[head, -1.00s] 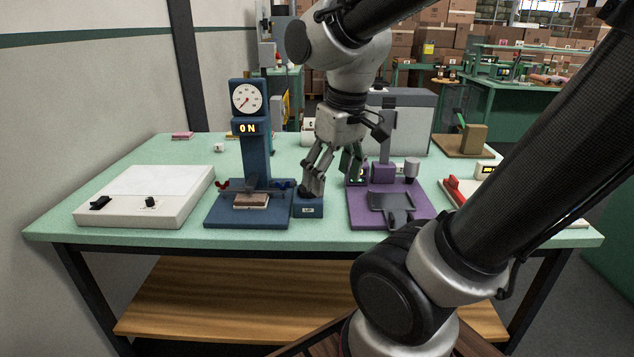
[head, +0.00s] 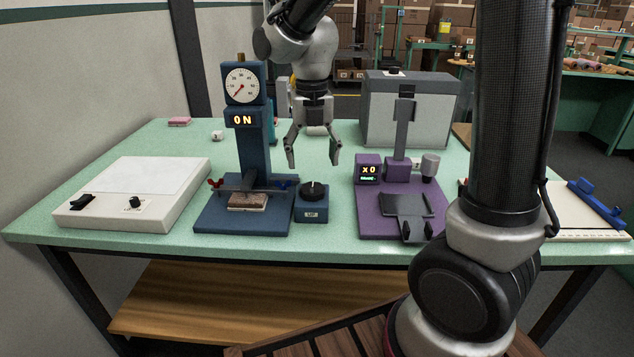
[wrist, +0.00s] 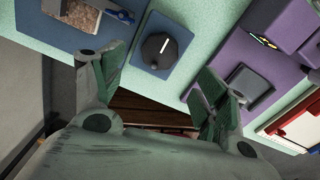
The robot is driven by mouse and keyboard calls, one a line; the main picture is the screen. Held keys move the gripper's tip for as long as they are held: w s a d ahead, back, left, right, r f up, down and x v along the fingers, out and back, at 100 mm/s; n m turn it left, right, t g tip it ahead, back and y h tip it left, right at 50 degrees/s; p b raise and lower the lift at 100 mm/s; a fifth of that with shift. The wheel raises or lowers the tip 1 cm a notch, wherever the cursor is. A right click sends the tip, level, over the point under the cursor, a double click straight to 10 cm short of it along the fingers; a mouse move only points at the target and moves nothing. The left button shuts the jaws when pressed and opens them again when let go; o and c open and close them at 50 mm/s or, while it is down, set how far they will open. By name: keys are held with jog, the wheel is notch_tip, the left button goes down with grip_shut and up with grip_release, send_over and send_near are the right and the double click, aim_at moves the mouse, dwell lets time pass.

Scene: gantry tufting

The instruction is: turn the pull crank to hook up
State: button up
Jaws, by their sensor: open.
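The crank appears as a round black knob (head: 314,191) on a small blue box (head: 311,213) with a small label on its front, hard to read. It also shows in the wrist view (wrist: 158,50), with a white pointer line on top. The box stands beside the blue tester (head: 252,150), which has a round dial (head: 242,85) and a lit display (head: 242,119) reading "ON". A brown sample piece (head: 247,201) lies on the tester's base. My gripper (head: 313,157) is open and empty, above and apart from the knob; its fingers also show in the wrist view (wrist: 158,82).
A purple device (head: 375,220) with a lit display stands to the right, close to the blue box. A white light box (head: 135,190) is at left. A grey cabinet (head: 410,115) stands behind. Green tabletop (head: 330,232) is clear in front of the box.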

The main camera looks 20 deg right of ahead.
aim_at(313, 188)
notch_tip(313, 188, down, 8)
jog(key=shift+r, duration=0.1)
dwell(0.4)
jog(key=shift+c, duration=0.2)
jog(key=c, duration=1)
